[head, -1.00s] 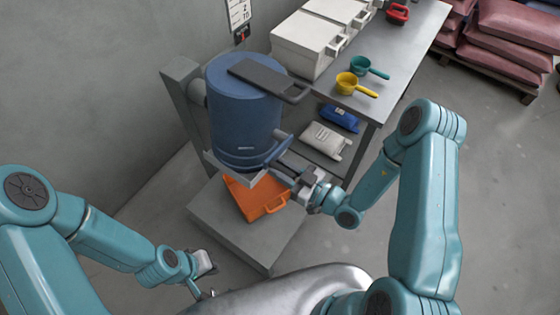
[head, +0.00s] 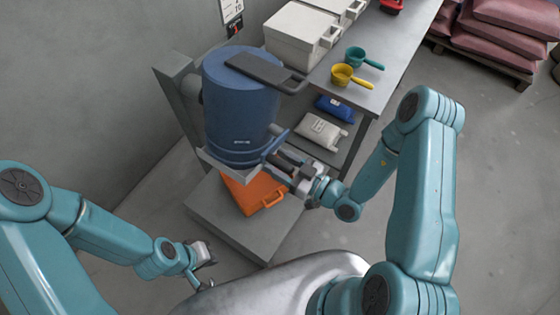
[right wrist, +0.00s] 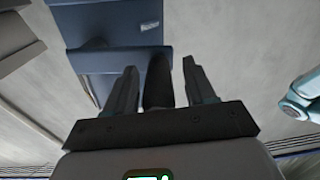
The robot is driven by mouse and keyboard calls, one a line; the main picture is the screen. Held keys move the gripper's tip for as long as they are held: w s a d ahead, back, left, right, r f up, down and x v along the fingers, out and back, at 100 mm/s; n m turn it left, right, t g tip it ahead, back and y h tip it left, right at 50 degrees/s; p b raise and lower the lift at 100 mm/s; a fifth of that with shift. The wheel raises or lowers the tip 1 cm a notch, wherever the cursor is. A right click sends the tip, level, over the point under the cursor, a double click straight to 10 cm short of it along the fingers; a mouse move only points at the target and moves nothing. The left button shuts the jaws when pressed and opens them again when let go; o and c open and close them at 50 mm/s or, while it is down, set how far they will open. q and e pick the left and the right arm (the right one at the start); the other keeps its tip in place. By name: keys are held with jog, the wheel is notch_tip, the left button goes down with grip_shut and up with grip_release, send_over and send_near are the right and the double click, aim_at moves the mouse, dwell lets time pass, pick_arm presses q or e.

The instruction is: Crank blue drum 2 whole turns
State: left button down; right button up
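The blue drum (head: 240,110) stands upright in a grey bracket over a low grey step, with a dark flat lid handle on top. Its blue side also shows in the right wrist view (right wrist: 120,25). My right gripper (head: 281,163) is at the drum's lower right side. In the right wrist view its two fingers (right wrist: 160,82) stand on either side of a dark round crank grip (right wrist: 158,85), with a narrow gap showing on each side. The rest of the crank is mostly hidden. My left gripper (head: 208,254) is low and away from the drum; its fingers are too small to judge.
An orange container (head: 254,192) sits on the grey step (head: 235,231) under the drum. A grey bench (head: 378,88) to the right holds white boxes (head: 299,36), a yellow scoop (head: 343,74) and a teal scoop (head: 357,57). Bags lie on its lower shelf.

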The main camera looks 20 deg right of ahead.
jog(key=shift+w, duration=0.15)
jog(key=shift+s+d+f, duration=0.1)
jog(key=shift+s+d, duration=0.15)
jog(key=shift+s, duration=0.05)
jog(key=b+v, duration=0.4)
jog(key=v, duration=1.1)
jog(key=shift+s+d, duration=0.15)
jog(key=shift+s, duration=0.2)
